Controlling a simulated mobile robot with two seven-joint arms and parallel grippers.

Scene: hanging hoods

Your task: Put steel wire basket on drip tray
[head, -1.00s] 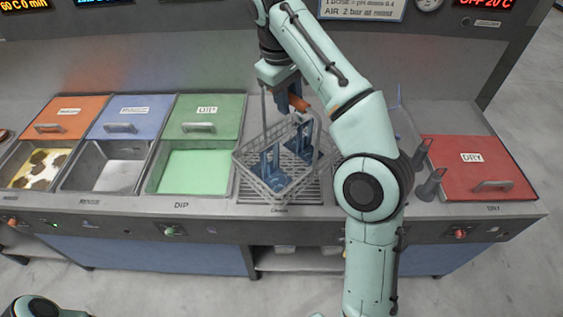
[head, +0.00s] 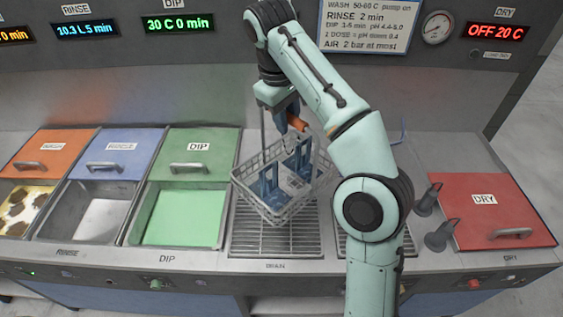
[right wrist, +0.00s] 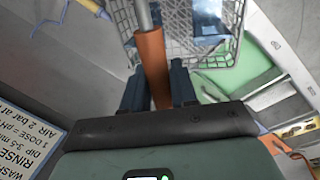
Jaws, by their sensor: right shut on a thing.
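The steel wire basket (head: 283,183) hangs by its tall handle from my right gripper (head: 292,122), with blue parts standing inside it. My right gripper is shut on the orange grip of the handle, which also shows in the right wrist view (right wrist: 152,65) between the blue fingers (right wrist: 158,88). The drip tray (head: 275,240) is the slotted grate labelled DRAIN, below the basket. The basket covers the tray's back part; whether it touches the grate I cannot tell. My left gripper is not in view.
The green DIP tank (head: 180,217) lies left of the grate, with the RINSE tank (head: 92,213) beyond it. A second grate (head: 352,244) is partly behind my right arm. Dark nozzles (head: 440,235) and the red DRY lid (head: 490,200) stand to the right.

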